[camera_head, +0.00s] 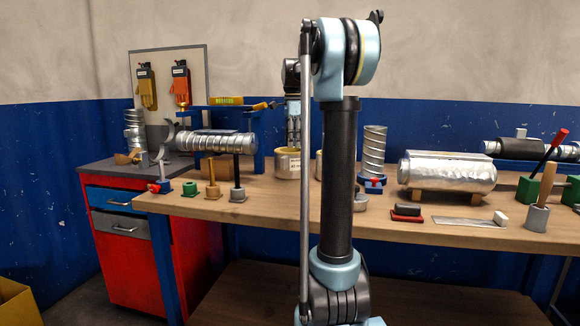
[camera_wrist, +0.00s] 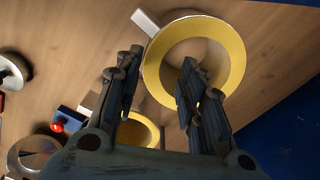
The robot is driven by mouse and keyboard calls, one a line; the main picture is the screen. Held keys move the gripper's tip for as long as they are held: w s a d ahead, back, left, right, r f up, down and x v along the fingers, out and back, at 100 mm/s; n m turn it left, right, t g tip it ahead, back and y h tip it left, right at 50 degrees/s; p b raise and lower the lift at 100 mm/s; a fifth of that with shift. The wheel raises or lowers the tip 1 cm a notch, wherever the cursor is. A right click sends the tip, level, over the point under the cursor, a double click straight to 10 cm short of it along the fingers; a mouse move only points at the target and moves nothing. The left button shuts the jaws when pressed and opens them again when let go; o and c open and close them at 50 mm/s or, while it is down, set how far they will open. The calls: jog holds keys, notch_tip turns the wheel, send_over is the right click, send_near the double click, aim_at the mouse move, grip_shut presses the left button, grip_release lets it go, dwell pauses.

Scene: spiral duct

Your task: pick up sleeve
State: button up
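I cannot tell for sure which thing is the sleeve. A cream cylinder (camera_head: 287,164) with a printed label stands on the bench behind my arm. In the wrist view a wide yellow ring (camera_wrist: 237,65) with a pale inside lies below my gripper (camera_wrist: 160,62). It appears to be the rim of that cylinder. My gripper is open, its two fingers apart with nothing visibly held between them. In the head view my gripper (camera_head: 293,125) points down over the cylinder. The depth of the fingertips relative to the rim is unclear.
A second yellow ring (camera_wrist: 142,132) sits close by, partly hidden by my gripper. A horizontal spiral duct (camera_head: 215,141) is at left, an upright spiral duct (camera_head: 373,152) at right. A foil-wrapped cylinder (camera_head: 447,173) lies farther right. Small blocks and tools line the bench front.

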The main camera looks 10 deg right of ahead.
aim_at(290, 163)
jog(key=shift+s+d+f, duration=0.1)
jog(key=shift+s+f, duration=0.05)
jog(key=shift+f, duration=1.85)
jog(key=shift+s+d+f, duration=0.1)
jog(key=shift+s+f, duration=0.05)
jog(key=shift+f, duration=1.8)
grip_shut()
